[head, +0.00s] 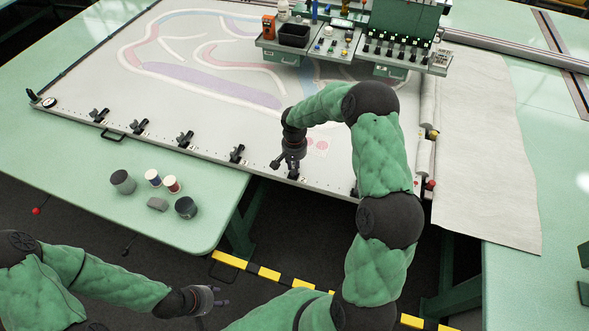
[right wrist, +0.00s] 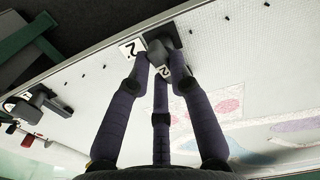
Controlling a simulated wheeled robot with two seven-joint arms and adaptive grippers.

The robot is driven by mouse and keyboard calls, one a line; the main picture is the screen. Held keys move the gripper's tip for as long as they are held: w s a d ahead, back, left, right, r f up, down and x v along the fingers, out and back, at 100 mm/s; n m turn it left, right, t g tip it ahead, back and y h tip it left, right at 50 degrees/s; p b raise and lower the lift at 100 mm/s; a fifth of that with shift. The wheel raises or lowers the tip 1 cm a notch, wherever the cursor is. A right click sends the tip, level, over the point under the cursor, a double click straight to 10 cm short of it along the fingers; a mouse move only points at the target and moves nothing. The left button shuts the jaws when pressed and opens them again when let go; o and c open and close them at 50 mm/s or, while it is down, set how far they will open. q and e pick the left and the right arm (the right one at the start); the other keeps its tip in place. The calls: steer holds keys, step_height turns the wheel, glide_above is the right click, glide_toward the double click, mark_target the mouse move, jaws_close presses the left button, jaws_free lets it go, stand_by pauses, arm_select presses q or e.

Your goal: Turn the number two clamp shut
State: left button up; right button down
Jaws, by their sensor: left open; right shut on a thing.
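The number two clamp (head: 293,174) is a small black clamp on the near edge of the framed tufting cloth (head: 90,97). In the right wrist view the clamp (right wrist: 171,35) sits beside a white label marked 2 (right wrist: 130,49), and its lever (right wrist: 158,54) also carries a 2. My right gripper (head: 281,163) reaches down over the cloth edge and its fingers are shut on the lever. The fingers hide part of it, and I cannot tell how far it is turned. My left gripper (head: 217,299) is open and empty, low in front of the table.
More black clamps (head: 237,153) line the same edge to the left. A neighbouring clamp (right wrist: 40,101) shows in the right wrist view. Cups and thread spools (head: 153,178) stand on the green table (head: 95,205). A tool console (head: 330,40) stands over the far side of the cloth.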

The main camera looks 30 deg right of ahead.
steer(key=shift+m+b, duration=0.6)
steer(key=shift+m, duration=0.3)
steer(key=c, duration=1.1)
jaws_free()
step_height(320, 180, up, 12)
steer(key=shift+r, duration=0.1)
